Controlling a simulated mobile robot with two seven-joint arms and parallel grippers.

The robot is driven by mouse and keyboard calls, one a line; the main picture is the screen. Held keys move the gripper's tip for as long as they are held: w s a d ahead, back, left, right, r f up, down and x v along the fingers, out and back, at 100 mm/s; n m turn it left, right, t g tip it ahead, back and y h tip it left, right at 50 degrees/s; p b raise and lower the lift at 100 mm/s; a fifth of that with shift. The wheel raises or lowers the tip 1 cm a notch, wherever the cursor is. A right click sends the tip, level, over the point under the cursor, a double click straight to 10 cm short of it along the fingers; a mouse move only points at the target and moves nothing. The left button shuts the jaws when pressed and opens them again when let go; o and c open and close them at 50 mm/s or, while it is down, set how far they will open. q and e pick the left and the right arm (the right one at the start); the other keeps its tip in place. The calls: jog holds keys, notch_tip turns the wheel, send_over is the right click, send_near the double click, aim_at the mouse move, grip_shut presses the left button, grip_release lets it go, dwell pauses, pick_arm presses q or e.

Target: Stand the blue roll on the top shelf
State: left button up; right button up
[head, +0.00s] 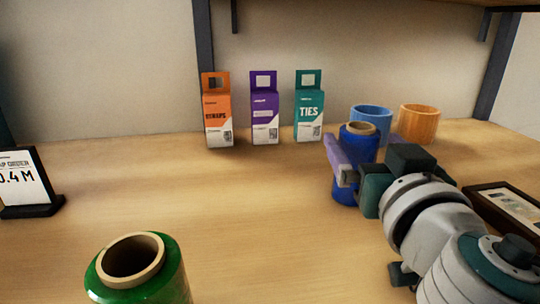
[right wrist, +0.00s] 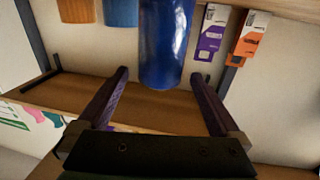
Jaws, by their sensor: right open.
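The blue roll (head: 355,185) stands upright on the wooden worktop, its pale core showing on top. My right gripper (head: 357,155) is open at the roll, one purple finger on its left side and the other partly hidden behind it on the right. In the right wrist view, which is upside down, the blue roll (right wrist: 165,42) lies between the two spread fingertips, with gaps at both sides. The top shelf (head: 430,3) shows only as an underside edge at the top. My left gripper is out of view.
A green roll (head: 140,272) stands at the front. Orange (head: 217,115), purple (head: 264,112) and teal (head: 309,110) boxes stand along the wall. Blue (head: 372,120) and orange (head: 418,122) cups are behind the blue roll. A framed card (head: 512,207) lies right; a sign (head: 27,180) stands left.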

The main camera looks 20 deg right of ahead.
jog(key=x, duration=0.6)
jog(key=shift+p, duration=0.3)
jog(key=shift+c, duration=0.4)
grip_shut()
